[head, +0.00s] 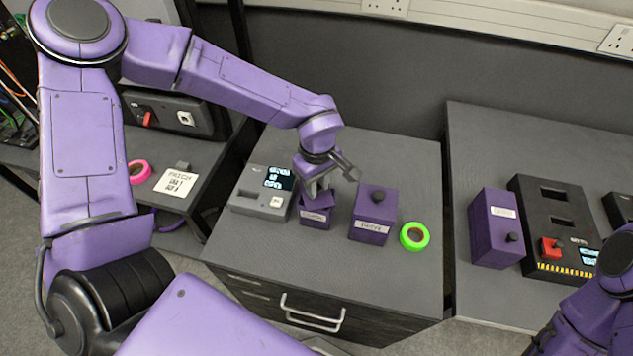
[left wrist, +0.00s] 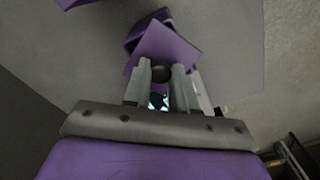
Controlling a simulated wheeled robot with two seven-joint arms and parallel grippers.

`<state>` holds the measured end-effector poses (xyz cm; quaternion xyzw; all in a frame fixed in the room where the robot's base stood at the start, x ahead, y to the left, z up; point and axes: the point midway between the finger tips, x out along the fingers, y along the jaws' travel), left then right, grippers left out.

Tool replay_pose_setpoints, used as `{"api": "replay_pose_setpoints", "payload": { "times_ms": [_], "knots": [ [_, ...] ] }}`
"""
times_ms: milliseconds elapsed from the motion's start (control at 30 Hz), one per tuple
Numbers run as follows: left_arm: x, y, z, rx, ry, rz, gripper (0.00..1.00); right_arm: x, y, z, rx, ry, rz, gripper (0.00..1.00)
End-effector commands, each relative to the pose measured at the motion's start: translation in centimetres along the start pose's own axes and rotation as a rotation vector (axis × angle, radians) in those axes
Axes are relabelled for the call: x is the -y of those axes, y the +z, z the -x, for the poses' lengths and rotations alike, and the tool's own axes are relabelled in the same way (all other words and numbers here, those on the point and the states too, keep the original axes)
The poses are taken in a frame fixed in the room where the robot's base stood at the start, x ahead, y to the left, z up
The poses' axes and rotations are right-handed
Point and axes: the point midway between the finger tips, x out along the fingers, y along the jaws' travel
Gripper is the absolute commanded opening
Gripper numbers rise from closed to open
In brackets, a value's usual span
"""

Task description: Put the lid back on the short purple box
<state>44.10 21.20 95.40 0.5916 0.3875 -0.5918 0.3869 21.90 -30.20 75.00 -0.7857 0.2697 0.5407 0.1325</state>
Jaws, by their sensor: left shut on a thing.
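The short purple box (head: 315,217) stands on the grey cabinet top, with a white label on its front. My left gripper (head: 318,186) is right above it, pointing down. In the left wrist view my left gripper (left wrist: 161,80) is shut on the dark knob of a square purple lid (left wrist: 165,48). The box (left wrist: 147,20) shows partly behind the lid, and the lid looks turned and offset against it. The lid hides most of the box opening. I cannot tell whether the lid touches the rim. My right gripper is out of view.
A taller purple box (head: 373,215) with a knobbed lid stands just right, then a green tape roll (head: 413,236). A grey device (head: 262,193) stands close on the left. The right-hand table holds another purple box (head: 495,228) and a black device (head: 553,226). The cabinet's front is clear.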

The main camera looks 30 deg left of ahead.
Motion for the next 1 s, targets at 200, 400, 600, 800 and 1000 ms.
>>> {"api": "replay_pose_setpoints", "payload": {
  "times_ms": [200,400,600,800,1000],
  "knots": [
    [0.00,0.01,0.08,0.000,0.000,0.000,0.00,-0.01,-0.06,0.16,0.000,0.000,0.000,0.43],
    [0.00,0.02,0.17,0.000,0.000,0.000,0.00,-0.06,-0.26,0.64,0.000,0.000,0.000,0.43],
    [0.01,0.04,0.13,0.001,0.000,0.001,0.00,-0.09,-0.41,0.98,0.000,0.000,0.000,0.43],
    [-0.01,0.04,0.05,0.000,0.001,0.000,0.00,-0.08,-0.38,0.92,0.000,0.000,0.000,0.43],
    [0.00,0.04,0.05,0.000,0.000,0.000,0.00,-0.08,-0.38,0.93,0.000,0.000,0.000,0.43]
  ]
}}
